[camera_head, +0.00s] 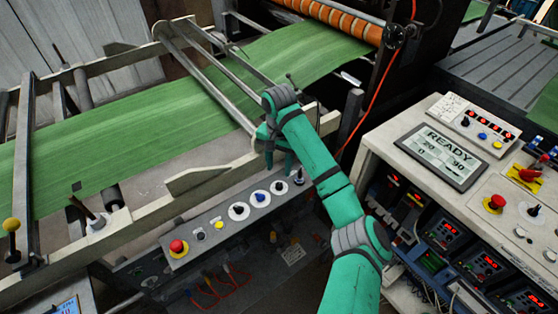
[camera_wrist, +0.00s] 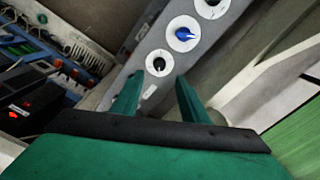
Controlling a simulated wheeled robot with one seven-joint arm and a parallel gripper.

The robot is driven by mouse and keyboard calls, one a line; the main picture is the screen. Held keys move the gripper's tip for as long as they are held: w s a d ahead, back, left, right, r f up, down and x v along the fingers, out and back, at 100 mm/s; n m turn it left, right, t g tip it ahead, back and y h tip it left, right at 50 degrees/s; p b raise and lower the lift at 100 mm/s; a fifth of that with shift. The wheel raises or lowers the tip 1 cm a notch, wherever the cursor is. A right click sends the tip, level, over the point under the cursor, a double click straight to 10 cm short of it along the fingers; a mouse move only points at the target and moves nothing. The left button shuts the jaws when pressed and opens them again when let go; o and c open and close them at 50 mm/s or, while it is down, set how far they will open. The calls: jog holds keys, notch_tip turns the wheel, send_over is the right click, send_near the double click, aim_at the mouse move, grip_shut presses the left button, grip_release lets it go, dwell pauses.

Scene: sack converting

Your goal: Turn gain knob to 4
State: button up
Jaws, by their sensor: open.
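A sloped grey control panel (camera_head: 218,228) carries a row of round white dials. One has a blue pointer knob (camera_head: 261,198), with a black-knobbed dial (camera_head: 279,187) to its right and another black-knobbed dial (camera_head: 239,211) to its left. I cannot read their labels, so I cannot tell which is the gain knob. My gripper (camera_head: 279,162) is open and empty, above the right end of the row. In the wrist view, my spread fingers (camera_wrist: 157,88) point toward the black-knobbed dial (camera_wrist: 159,63), apart from it. The blue knob (camera_wrist: 184,34) lies beyond. The number pointed to is unreadable.
A red button (camera_head: 177,247) is at the panel's left end. A pale rail (camera_head: 215,178) and the green sack web (camera_head: 180,125) run behind the panel. A console with a READY screen (camera_head: 440,155) stands at right. An orange cable hangs near my arm.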

jog(key=shift+r, duration=1.25)
